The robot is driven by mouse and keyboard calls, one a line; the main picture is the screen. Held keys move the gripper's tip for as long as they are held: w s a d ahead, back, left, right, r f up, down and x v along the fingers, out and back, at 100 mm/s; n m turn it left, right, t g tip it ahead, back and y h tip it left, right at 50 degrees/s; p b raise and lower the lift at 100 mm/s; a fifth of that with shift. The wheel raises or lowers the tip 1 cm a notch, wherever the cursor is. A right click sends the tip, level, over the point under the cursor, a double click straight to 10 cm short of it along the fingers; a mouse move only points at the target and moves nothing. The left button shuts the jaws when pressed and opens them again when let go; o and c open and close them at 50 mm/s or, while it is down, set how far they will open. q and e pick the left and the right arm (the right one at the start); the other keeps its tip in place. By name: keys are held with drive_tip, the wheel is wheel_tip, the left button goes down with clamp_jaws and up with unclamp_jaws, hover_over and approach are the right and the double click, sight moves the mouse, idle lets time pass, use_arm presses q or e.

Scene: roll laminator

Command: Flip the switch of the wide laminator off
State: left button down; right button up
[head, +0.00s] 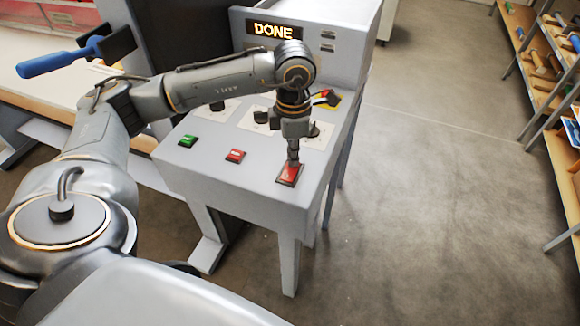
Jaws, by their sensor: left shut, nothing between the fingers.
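The wide laminator's grey control panel (217,165) stands in front of me in the head view, with a lit display (273,31) that reads "DONE". A red rocker switch (289,174) sits at the panel's near right corner. My left gripper (293,163) points down with its fingers shut and empty, its tips right at the switch; they appear to touch it. The fingers hide part of the switch, so I cannot tell its position. My right gripper is not in view.
A green button (188,141) and a red button (235,156) lie left on the panel. Dark knobs and a red-and-yellow emergency stop (328,97) are behind my gripper. A blue-handled crank (62,64) is at left. Shelves (548,85) stand at right beyond open floor.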

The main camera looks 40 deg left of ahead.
use_arm(q)
drive_tip(key=shift+f, duration=0.35)
drive_tip(key=shift+r+p, duration=1.7)
drive_tip(key=shift+r, duration=1.9)
drive_tip(key=shift+f, duration=0.1)
